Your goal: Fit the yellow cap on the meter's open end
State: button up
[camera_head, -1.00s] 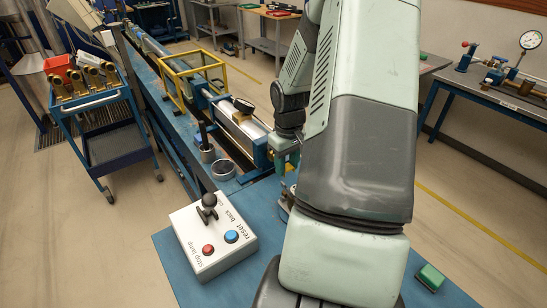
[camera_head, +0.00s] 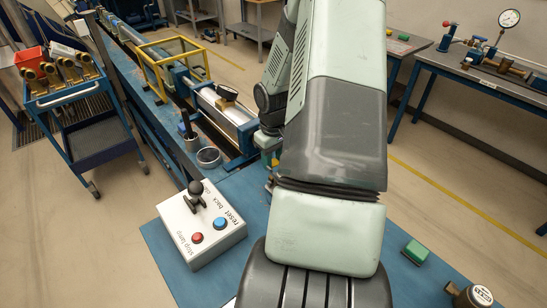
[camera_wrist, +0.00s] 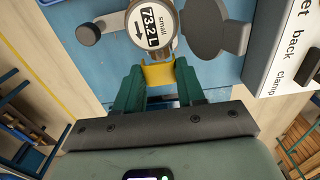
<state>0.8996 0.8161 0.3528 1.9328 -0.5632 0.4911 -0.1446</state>
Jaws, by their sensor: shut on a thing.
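My gripper (camera_wrist: 158,70) has green fingers and is shut on the yellow cap (camera_wrist: 157,76) in the wrist view. The cap is right at the near end of the meter (camera_wrist: 152,22), a brass body with a round white face reading 73.2 L and "small". Cap and meter look in contact or nearly so; I cannot tell whether the cap is seated. A grey round lid (camera_wrist: 202,32) is to the right of the face. In the head view my arm hides this meter and most of my gripper; a bit of yellow shows by the green fingers.
A white control box (camera_head: 204,230) with a lever and red and blue buttons is on the bench, left of my arm. A green block (camera_head: 416,252) and another meter (camera_head: 478,296) are at lower right. A dark round knob (camera_wrist: 88,34) is left of the meter.

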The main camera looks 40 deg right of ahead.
jog(key=shift+f, duration=2.3)
dwell(2.1)
jog(key=o, duration=1.3)
jog(key=shift+r, duration=3.55)
